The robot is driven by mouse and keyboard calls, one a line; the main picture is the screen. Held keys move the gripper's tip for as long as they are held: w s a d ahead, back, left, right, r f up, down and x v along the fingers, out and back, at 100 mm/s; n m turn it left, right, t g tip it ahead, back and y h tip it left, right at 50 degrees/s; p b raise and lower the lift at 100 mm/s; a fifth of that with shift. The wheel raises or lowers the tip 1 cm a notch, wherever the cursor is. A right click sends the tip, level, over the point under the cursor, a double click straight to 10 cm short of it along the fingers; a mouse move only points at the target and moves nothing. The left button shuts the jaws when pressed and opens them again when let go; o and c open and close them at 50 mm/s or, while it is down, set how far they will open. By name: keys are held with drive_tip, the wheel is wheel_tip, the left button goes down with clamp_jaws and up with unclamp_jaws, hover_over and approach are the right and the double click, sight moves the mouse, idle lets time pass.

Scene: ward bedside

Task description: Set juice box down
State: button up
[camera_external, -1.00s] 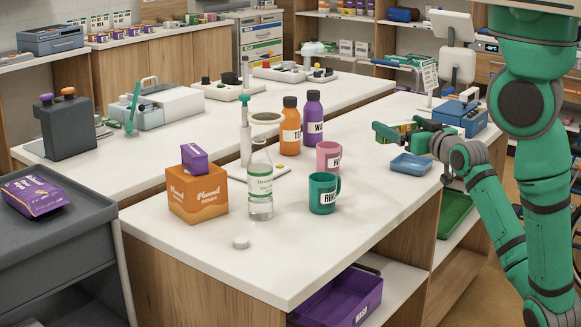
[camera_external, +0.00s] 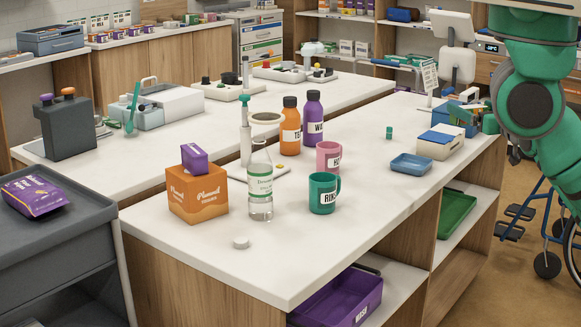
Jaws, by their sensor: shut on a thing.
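My gripper (camera_external: 488,120) is at the right, by the far right end of the counter, next to the blue case (camera_external: 453,119). Its green finger shows there, and my arm covers much of the rest. It is shut on the juice box, a small carton with green and orange on it, held above the counter's right edge. The box is mostly hidden now, so its tilt and its exact height cannot be told. The white counter (camera_external: 380,195) is below and to the left.
A white box with a blue top (camera_external: 440,142) and a blue tray (camera_external: 410,164) stand near the right edge. A teal mug (camera_external: 324,194), pink mug (camera_external: 328,158) and bottles are left. The counter's front middle is clear.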

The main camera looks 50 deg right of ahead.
drive_tip(key=s+d+f+m+g+h, duration=0.1)
drive_tip(key=s+d+f+m+h, duration=0.1)
drive_tip(key=s+d+f, duration=0.25)
drive_tip(key=w+d+f+m+g+h, duration=0.1)
drive_tip(key=d+f+m+g+h, duration=0.1)
drive_tip(key=f, duration=0.7)
drive_tip(key=w+d+f+m+g+h, duration=0.1)
drive_tip(key=d+f+g, duration=0.1)
drive_tip(key=f, duration=0.6)
drive_tip(key=w+a+f+g+h, duration=0.1)
drive_tip(key=w+a+f, duration=0.15)
drive_tip(key=f, duration=0.45)
drive_tip(key=w+a+f, duration=0.1)
drive_tip(key=w+f, duration=0.3)
drive_tip(key=f, duration=0.4)
drive_tip(key=w+a+f+n+t+y, duration=0.2)
drive_tip(key=w+a+t+y, duration=0.1)
drive_tip(key=w+a, duration=0.65)
drive_tip(key=w+a+f+n+t+y, duration=0.25)
drive_tip(key=w+a, duration=0.45)
drive_tip(key=a, duration=0.5)
drive_tip(key=w+a+f+n+t+y, duration=0.1)
drive_tip(key=a+y, duration=0.4)
drive_tip(key=a, duration=1)
drive_tip(key=w+a+n+t+y, duration=0.2)
drive_tip(key=a+n+y, duration=0.3)
drive_tip(key=a, duration=1.1)
drive_tip(key=shift+w+f+n, duration=0.4)
drive_tip(key=shift+w+n, duration=0.05)
drive_tip(key=shift+n, duration=0.1)
